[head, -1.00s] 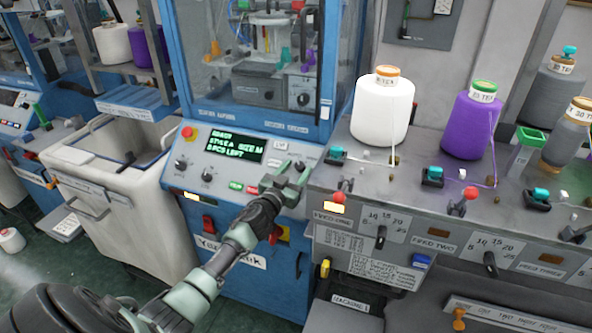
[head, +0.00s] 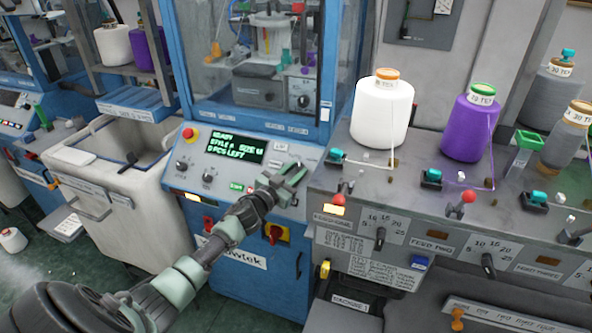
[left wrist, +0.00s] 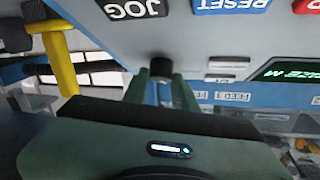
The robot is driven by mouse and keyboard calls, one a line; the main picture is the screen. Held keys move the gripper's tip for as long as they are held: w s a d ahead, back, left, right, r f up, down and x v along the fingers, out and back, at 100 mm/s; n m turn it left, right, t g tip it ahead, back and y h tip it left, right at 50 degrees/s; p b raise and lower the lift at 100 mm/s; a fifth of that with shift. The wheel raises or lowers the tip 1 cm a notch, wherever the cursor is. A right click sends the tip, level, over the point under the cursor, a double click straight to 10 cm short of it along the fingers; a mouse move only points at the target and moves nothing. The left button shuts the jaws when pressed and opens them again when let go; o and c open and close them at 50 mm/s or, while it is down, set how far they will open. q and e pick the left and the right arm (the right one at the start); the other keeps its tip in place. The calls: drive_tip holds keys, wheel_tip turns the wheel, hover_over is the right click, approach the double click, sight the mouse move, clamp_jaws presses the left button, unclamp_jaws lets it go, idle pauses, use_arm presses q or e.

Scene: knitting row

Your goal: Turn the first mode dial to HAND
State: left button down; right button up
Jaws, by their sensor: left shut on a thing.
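The mode dial is a small black knob (left wrist: 161,66) on the blue machine's sloping control panel (left wrist: 200,45). In the left wrist view it stands between the tips of my left gripper's green fingers, which are shut on it. Its pointer and its mode labels are hidden or too small to read. In the head view my left gripper (head: 291,176) reaches to the right end of the panel, right of the green-lettered display (head: 237,149), and its fingers cover the dial. My right gripper is not in view.
JOG (left wrist: 132,8) and RESET (left wrist: 232,4) buttons lie close to the dial. A red-and-yellow switch (head: 277,233) sits below. The grey yarn feed unit (head: 425,200), with levers and cones, stands close on the right. A pale bin (head: 120,190) stands left.

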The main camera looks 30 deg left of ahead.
use_arm(q)
drive_tip(key=m+h, duration=0.1)
drive_tip(key=m, duration=0.1)
drive_tip(key=m+h, duration=0.1)
drive_tip(key=h, duration=0.1)
drive_tip(key=shift+a+r+m+g+p, duration=0.15)
drive_tip(key=shift+a+m+g+p, duration=0.15)
drive_tip(key=shift+a+m+g, duration=0.1)
drive_tip(key=shift+w+a+m+g+h, duration=0.15)
drive_tip(key=shift+m+g+h, duration=0.25)
drive_tip(key=shift+m+h, duration=0.55)
drive_tip(key=m+h+b, duration=0.1)
drive_tip(key=m+g+h, duration=0.1)
drive_tip(key=m, duration=0.1)
drive_tip(key=shift+a+g+b, duration=0.15)
drive_tip(key=shift+g+b, duration=0.15)
drive_tip(key=shift+b, duration=0.1)
drive_tip(key=shift+w+a+r+m+g+h+b, duration=0.1)
drive_tip(key=shift+m+g+h+b, duration=0.4)
drive_tip(key=shift+m, duration=0.4)
drive_tip(key=shift+r+m+g+h+b, duration=0.1)
drive_tip(key=shift+m+g+h+b, duration=0.15)
drive_tip(key=shift+m+g+b, duration=0.5)
drive_tip(key=shift+m, duration=0.3)
drive_tip(key=c, duration=1.1)
unclamp_jaws()
